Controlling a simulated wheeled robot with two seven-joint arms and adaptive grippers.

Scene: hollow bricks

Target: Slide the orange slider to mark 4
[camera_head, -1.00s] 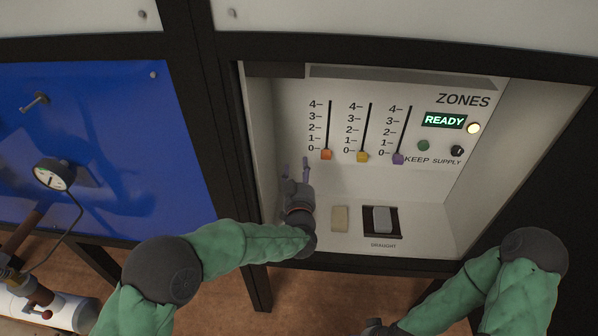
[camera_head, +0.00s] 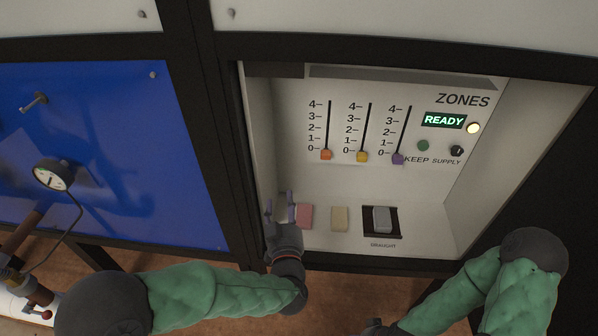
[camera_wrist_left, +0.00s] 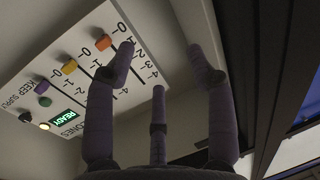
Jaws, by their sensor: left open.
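The orange slider (camera_head: 326,155) sits at the bottom of its slot, beside mark 0, on the white ZONES panel (camera_head: 290,100). It also shows in the left wrist view (camera_wrist_left: 103,42). Mark 4 (camera_head: 313,104) is at the top of the same slot. My left gripper (camera_head: 280,205) is open and empty, below and left of the orange slider, apart from it. Its fingers (camera_wrist_left: 165,75) spread wide in the left wrist view. My right arm shows at the lower right; its gripper is not clearly visible.
A yellow slider (camera_head: 362,157) and a purple slider (camera_head: 398,159) also sit near 0. A pink block (camera_head: 304,216), a cream block (camera_head: 340,219) and a grey DRAUGHT rocker (camera_head: 382,219) are on the ledge below. The READY display (camera_head: 444,120) is lit. Dark frame posts edge the recess.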

